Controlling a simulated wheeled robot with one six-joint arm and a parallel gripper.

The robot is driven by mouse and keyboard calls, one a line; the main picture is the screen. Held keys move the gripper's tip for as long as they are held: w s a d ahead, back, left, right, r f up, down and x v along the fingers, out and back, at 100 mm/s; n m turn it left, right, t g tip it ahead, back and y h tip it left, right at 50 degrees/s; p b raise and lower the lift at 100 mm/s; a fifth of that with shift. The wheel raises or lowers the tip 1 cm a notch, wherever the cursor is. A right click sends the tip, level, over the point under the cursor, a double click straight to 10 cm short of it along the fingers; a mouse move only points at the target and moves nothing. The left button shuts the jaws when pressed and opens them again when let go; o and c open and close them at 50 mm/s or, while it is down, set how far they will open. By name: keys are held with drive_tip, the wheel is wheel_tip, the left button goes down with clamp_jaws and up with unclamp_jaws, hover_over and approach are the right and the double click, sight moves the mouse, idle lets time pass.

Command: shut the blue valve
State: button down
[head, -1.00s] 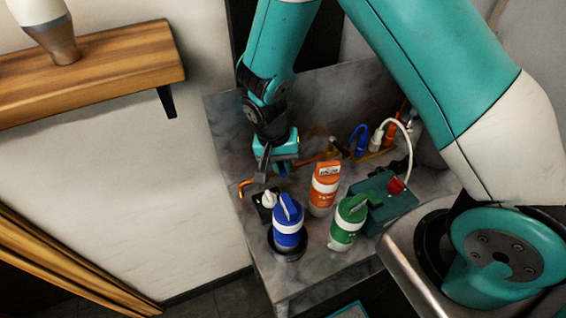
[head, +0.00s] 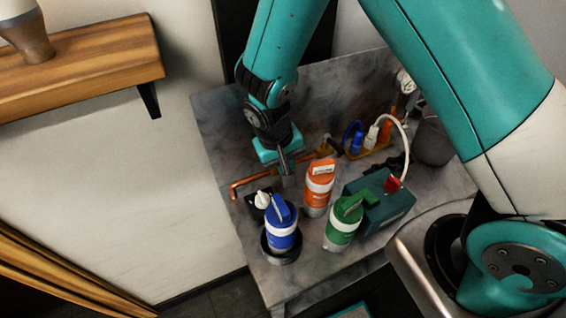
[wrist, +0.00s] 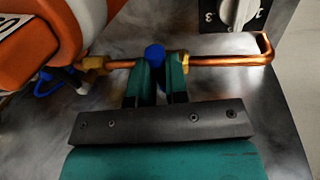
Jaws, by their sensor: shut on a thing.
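The blue valve (wrist: 155,53) shows as a small rounded blue handle on the copper pipe (wrist: 225,60) in the wrist view. My gripper (wrist: 159,72) has its two teal fingers on either side of the handle, shut on it. The lower part of the valve is hidden between the fingers. In the head view my gripper (head: 287,180) points down at the copper pipe (head: 246,184), behind the canisters. The blue handle cannot be made out there.
A blue canister (head: 283,236), an orange canister (head: 318,190) and a green canister (head: 341,232) stand in front of the pipe. A teal box with a red knob (head: 392,185) is at right. A white dial (wrist: 238,12) sits close by the pipe.

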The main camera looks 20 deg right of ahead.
drive_tip(key=shift+d+n, duration=0.2)
drive_tip(key=shift+n, duration=0.2)
drive_tip(key=c, duration=1.1)
unclamp_jaws()
drive_tip(key=a+r+b, duration=0.1)
drive_tip(key=r, duration=0.4)
drive_tip(key=a+r, duration=0.1)
drive_tip(key=r, duration=0.5)
drive_tip(key=a+r+b, duration=0.1)
drive_tip(key=r, duration=0.5)
drive_tip(key=shift+s+a+r+b, duration=0.1)
drive_tip(key=shift+s+a+b, duration=0.1)
drive_tip(key=shift+b, duration=0.1)
drive_tip(key=s+r+n+y, duration=0.2)
drive_tip(key=s, duration=0.4)
drive_tip(key=s+r+n+y, duration=0.2)
drive_tip(key=s, duration=0.3)
drive_tip(key=s+d+r+n+y, duration=0.1)
drive_tip(key=s+r+y, duration=0.1)
drive_tip(key=s, duration=0.4)
drive_tip(key=shift+s+d+n, duration=0.1)
drive_tip(key=shift+s+n, duration=0.2)
drive_tip(key=shift+n, duration=0.1)
